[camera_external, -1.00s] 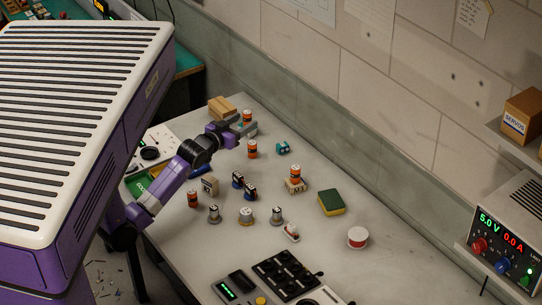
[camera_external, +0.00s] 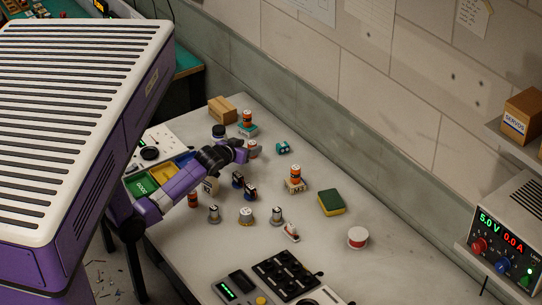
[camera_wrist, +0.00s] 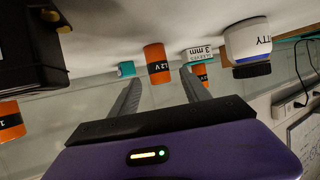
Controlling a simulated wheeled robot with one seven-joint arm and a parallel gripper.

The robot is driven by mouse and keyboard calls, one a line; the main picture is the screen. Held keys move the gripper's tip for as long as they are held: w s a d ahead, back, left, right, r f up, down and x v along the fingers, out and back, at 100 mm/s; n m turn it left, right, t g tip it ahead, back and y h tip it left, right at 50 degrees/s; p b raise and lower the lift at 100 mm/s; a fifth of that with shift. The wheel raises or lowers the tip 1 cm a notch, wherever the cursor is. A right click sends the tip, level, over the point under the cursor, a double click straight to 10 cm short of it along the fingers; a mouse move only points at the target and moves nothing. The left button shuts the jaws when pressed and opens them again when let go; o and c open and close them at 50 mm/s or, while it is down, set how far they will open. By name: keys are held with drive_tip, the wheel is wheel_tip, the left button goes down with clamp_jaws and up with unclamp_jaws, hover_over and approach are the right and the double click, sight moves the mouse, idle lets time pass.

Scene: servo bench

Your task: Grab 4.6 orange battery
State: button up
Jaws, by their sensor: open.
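Several orange batteries with pale ends are on the bench. One battery (camera_external: 253,150) stands just past my gripper (camera_external: 244,152), partly hidden by it. In the wrist view, which is upside down, an orange battery (camera_wrist: 157,64) appears between the open fingers (camera_wrist: 160,78), and they do not visibly grip it. Its label ends in ".2V"; the first digit is unclear. Another battery (camera_external: 247,118) stands on a teal block at the back. A third (camera_external: 296,171) stands on a small box at right. One more (camera_external: 193,200) is at the front left. I cannot read "4.6" on any.
A white jar with a dark lid (camera_wrist: 248,45) stands close beside the gripper. Dark servos (camera_external: 244,186), metal cylinders (camera_external: 246,216) and a sponge (camera_external: 331,202) stand nearer the front. A cardboard box (camera_external: 222,110) is at the back.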

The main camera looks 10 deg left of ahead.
drive_tip(key=shift+w+d+f, duration=0.25)
drive_tip(key=shift+w+f, duration=0.3)
drive_tip(key=shift+w, duration=0.1)
drive_tip(key=shift+w+d+f, duration=0.25)
drive_tip(key=shift+w+f, duration=0.25)
drive_tip(key=shift+w, duration=0.15)
drive_tip(key=shift+c, duration=0.2)
clamp_jaws()
